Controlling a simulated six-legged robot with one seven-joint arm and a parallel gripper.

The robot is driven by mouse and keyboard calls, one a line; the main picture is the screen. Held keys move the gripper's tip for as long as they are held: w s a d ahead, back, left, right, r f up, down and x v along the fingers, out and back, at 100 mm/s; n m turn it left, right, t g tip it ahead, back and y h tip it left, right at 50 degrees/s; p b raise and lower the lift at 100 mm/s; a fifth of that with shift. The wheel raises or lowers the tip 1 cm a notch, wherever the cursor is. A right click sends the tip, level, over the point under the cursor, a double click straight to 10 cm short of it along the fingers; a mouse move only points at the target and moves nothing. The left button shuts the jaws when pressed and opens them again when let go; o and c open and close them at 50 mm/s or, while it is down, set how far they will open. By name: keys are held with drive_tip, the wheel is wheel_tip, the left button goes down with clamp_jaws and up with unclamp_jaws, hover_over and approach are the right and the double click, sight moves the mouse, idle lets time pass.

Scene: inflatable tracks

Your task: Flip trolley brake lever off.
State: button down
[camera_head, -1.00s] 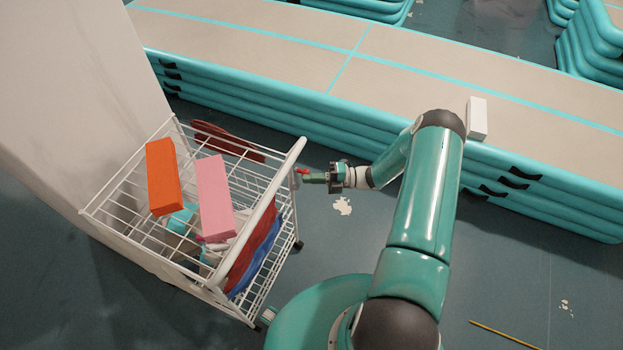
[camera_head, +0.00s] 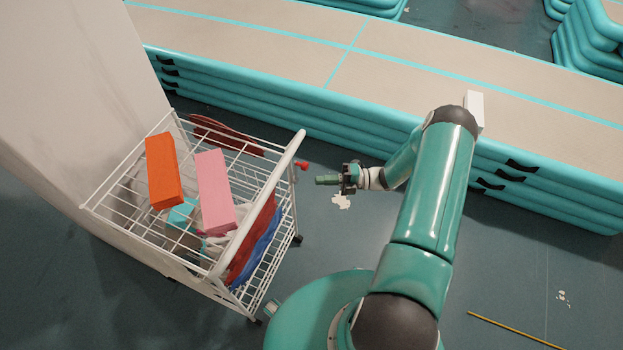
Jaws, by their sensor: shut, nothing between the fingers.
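The trolley (camera_head: 262,204) is a white wire cart standing at the left against a pale wall-like panel. A small red lever (camera_head: 301,166) sticks out at the right of its handle's far end. My gripper (camera_head: 320,180) is shut and empty, just right of and a little below the red lever, with a clear gap between them. My green arm reaches in from the bottom right. The exact angle of the lever is too small to tell.
An orange block (camera_head: 163,172) and a pink block (camera_head: 216,190) lie on the trolley. Long stacked teal mats (camera_head: 330,112) run behind it, with a white block (camera_head: 474,108) on top. A yellow stick (camera_head: 505,330) lies on the floor at right.

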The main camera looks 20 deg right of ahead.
drive_tip(key=v, duration=0.4)
drive_tip(key=shift+s+d+f, duration=0.1)
drive_tip(key=shift+d+f, duration=0.05)
drive_tip(key=shift+d, duration=0.15)
drive_tip(key=s+a+r+n+g+h, duration=0.1)
drive_tip(key=a+r+n+g+h, duration=0.35)
drive_tip(key=r+n, duration=0.65)
drive_tip(key=s+a+r+n+g+h, duration=0.25)
drive_tip(key=a+r+n+h, duration=0.25)
drive_tip(key=r+n, duration=0.65)
drive_tip(key=s+a+r+n+t+h, duration=0.2)
drive_tip(key=s+r+n+t+h, duration=0.1)
drive_tip(key=s+r+n, duration=0.4)
drive_tip(key=s+a+r+n+t+h, duration=0.3)
drive_tip(key=s+r+n, duration=0.5)
drive_tip(key=r+n, duration=0.3)
drive_tip(key=shift+s+r+t+h, duration=0.3)
drive_tip(key=shift+r+t+h, duration=0.2)
drive_tip(key=shift+r+h, duration=0.45)
